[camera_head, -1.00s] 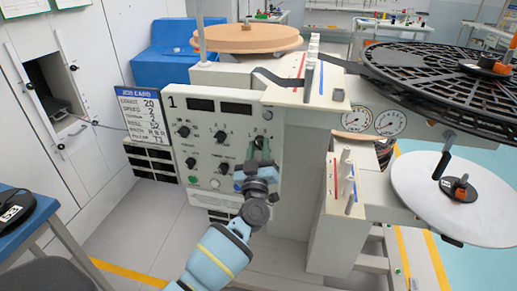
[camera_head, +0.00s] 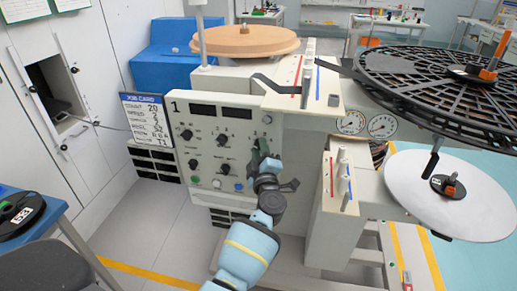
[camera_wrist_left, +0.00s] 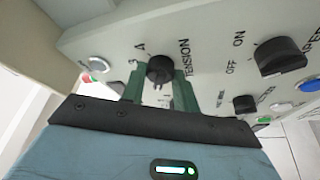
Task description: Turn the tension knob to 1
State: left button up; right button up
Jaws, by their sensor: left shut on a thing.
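The tension knob (camera_wrist_left: 160,68) is a round black knob on the light grey control panel (camera_wrist_left: 110,45), beside the printed word TENSION. In the left wrist view, the green fingers of my left gripper (camera_wrist_left: 160,82) are on either side of it, shut on it. In the head view, my left gripper (camera_head: 262,152) is at the right part of the panel (camera_head: 183,155) and hides the knob. The knob's pointer setting is not clear; a digit 4 and a 3 show near it. My right gripper is not in view.
Other black knobs sit close by, including an ON/OFF switch (camera_wrist_left: 281,57). A job card (camera_head: 146,119) hangs left of the panel. A white disc (camera_head: 410,195) and a large black reel (camera_head: 400,75) stand to the right. Grey floor is clear in front.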

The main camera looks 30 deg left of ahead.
pick_arm(q)
jog(key=shift+n+g, duration=0.3)
jog(key=shift+n, duration=0.3)
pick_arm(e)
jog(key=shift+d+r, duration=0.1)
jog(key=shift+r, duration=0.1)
pick_arm(q)
jog(key=o, duration=0.8)
jog(key=shift+o, duration=0.9)
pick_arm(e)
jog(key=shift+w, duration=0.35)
pick_arm(q)
jog(key=shift+d, duration=0.1)
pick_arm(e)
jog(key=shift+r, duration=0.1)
